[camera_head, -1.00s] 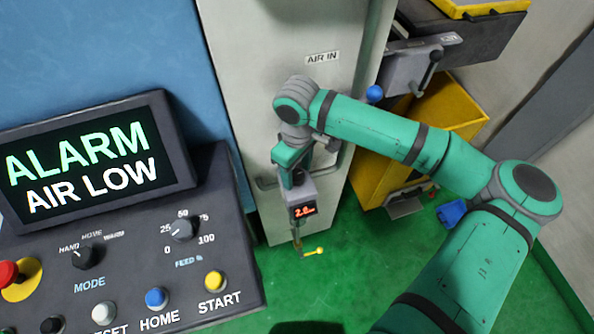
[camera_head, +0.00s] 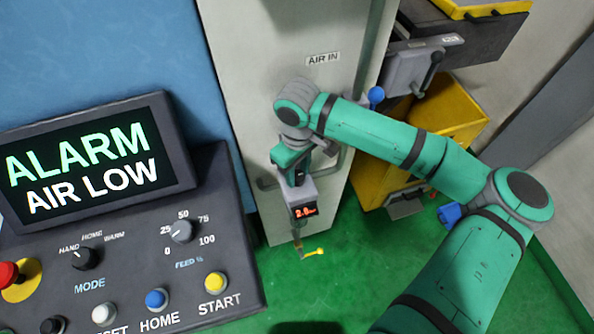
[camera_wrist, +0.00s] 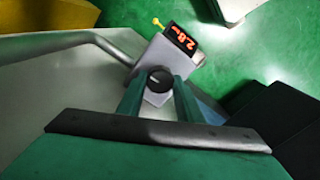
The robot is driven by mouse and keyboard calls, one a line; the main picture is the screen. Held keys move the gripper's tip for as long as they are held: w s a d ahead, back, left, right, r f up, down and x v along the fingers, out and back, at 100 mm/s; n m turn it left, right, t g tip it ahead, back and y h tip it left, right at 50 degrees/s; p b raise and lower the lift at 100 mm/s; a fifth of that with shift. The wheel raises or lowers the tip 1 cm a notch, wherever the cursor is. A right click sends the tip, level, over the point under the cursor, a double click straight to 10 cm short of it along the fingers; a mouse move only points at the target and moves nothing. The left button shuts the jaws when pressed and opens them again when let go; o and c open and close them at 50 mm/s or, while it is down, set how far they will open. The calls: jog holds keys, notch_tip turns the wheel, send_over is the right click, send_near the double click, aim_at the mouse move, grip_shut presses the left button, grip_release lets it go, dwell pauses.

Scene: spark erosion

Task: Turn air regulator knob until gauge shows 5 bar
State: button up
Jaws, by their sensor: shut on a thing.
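The air regulator is a grey block (camera_head: 300,192) low on the pale cabinet, below the AIR IN label (camera_head: 323,58). Its dark round knob (camera_wrist: 158,80) with a white mark shows in the wrist view. My gripper (camera_wrist: 157,86) has its two green fingers on either side of the knob, shut on it. In the head view my gripper (camera_head: 291,166) is at the top of the regulator and mostly hides the knob.
The control panel screen (camera_head: 95,160) reads ALARM AIR LOW. A bar handle (camera_wrist: 105,42) runs along the cabinet beside the regulator. A yellow-tipped lever (camera_head: 318,251) sits below it. A yellow bin (camera_head: 440,130) stands to the right. Green floor is open below the regulator.

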aim_at(298, 176)
jog(key=m, duration=1.2)
jog(key=shift+s, duration=0.1)
dwell(0.4)
jog(key=o, duration=1)
jog(key=shift+o, duration=0.2)
notch_tip(298, 176, up, 11)
jog(key=shift+f, duration=0.1)
